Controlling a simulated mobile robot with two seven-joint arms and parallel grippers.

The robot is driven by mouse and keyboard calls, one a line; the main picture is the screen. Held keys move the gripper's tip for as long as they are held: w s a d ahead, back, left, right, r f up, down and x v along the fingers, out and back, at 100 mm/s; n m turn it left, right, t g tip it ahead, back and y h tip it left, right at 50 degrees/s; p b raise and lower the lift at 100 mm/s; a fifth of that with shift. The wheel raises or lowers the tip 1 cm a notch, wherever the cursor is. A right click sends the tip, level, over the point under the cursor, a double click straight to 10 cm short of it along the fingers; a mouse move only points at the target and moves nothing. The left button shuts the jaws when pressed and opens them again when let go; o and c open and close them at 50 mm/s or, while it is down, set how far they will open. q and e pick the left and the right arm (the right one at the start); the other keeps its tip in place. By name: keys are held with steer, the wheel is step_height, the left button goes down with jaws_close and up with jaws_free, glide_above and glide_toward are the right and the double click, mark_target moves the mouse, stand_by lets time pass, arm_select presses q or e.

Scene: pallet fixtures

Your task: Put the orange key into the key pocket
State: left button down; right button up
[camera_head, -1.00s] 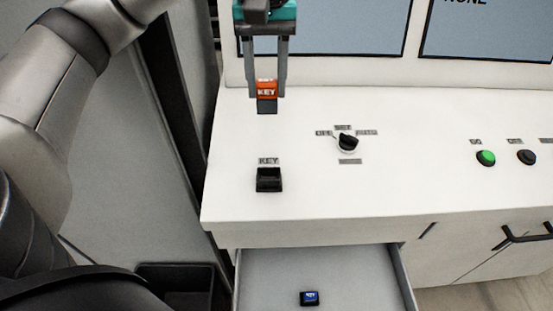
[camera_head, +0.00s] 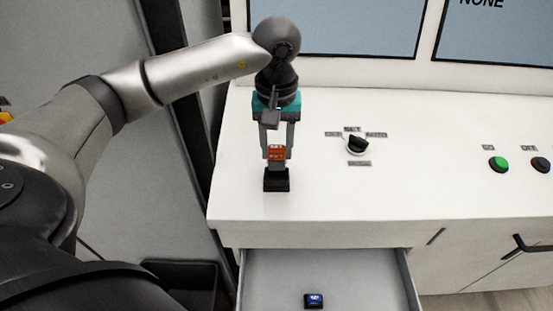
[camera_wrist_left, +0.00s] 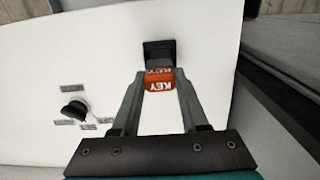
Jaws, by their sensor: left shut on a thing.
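The orange key (camera_head: 276,153) is held upright between the fingers of my left gripper (camera_head: 276,150), which is shut on it. The key pocket (camera_head: 276,181) is a black block on the white console top. The key is right above the pocket in the head view, its lower end at or just over the pocket's top; I cannot tell whether it has entered. In the left wrist view the orange key (camera_wrist_left: 161,82) shows between the fingertips, with the black pocket (camera_wrist_left: 159,52) just beyond it. My right gripper is not in view.
A black rotary switch (camera_head: 357,145) stands right of the pocket. A green button (camera_head: 498,164) and a black button (camera_head: 540,164) are farther right. Below, an open drawer (camera_head: 355,277) holds a small blue key (camera_head: 314,300). Screens stand behind the console.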

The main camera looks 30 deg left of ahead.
mark_target(276, 163)
arm_select(q)
step_height(276, 163, down, 4)
steer(key=shift+f, duration=0.1)
steer(key=shift+f, duration=0.15)
steer(key=shift+c, duration=2.1)
jaws_free()
